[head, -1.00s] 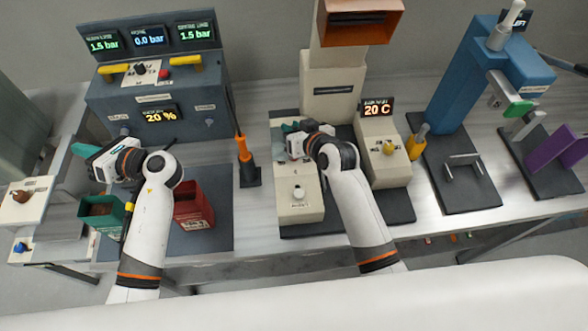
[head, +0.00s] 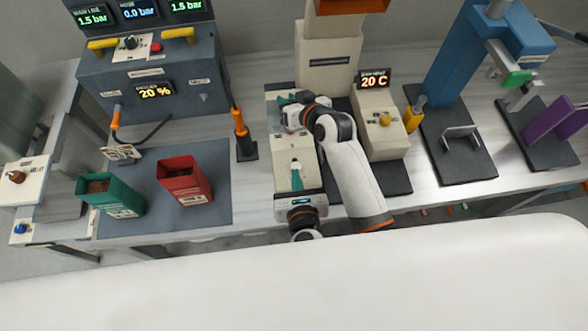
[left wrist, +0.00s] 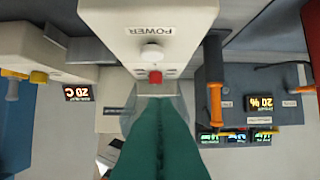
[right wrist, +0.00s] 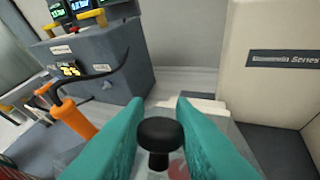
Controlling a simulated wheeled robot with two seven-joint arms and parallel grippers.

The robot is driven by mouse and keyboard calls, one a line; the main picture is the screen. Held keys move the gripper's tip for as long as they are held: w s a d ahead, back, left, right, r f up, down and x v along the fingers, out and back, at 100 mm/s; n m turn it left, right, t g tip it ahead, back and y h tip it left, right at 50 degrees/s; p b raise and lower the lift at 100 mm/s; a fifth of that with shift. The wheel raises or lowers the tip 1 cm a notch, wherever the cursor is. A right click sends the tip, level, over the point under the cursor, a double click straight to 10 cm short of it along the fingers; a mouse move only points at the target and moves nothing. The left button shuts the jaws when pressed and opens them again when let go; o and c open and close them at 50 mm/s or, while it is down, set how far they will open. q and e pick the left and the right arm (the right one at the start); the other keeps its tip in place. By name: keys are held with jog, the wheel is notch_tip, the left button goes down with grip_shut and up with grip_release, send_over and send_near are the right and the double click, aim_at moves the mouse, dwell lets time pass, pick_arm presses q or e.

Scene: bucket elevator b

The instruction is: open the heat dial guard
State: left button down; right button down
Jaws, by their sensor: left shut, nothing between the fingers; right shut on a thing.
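The cream control box (head: 310,165) stands mid-bench. In the left wrist view its POWER label, white knob (left wrist: 151,53) and red part (left wrist: 155,76) appear upside down. A see-through panel, seemingly the guard (left wrist: 178,98), shows beside my left fingers. My left gripper (head: 296,164) is shut and empty, over the box's front part; its teal fingers (left wrist: 158,100) point toward the red part. My right gripper (head: 280,98) is at the box's back end. In the right wrist view its fingers (right wrist: 160,112) are shut on a black knob (right wrist: 160,132), with blurred red below.
A cream unit with a yellow knob (head: 384,119) and a 20 C display (head: 374,80) stands to the right. An orange-handled tool (head: 240,125) stands to the left. Green (head: 110,195) and red (head: 185,181) bins sit farther left. The tall cream column (head: 327,60) rises behind.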

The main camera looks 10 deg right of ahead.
pick_arm(q)
jog(key=x, duration=0.7)
jog(key=shift+w, duration=0.35)
jog(key=shift+w+r, duration=0.7)
jog(key=shift+r, duration=0.25)
jog(key=shift+w+r, duration=0.4)
jog(key=shift+r, duration=0.2)
jog(key=shift+r, duration=0.1)
pick_arm(e)
jog(key=shift+f, duration=0.1)
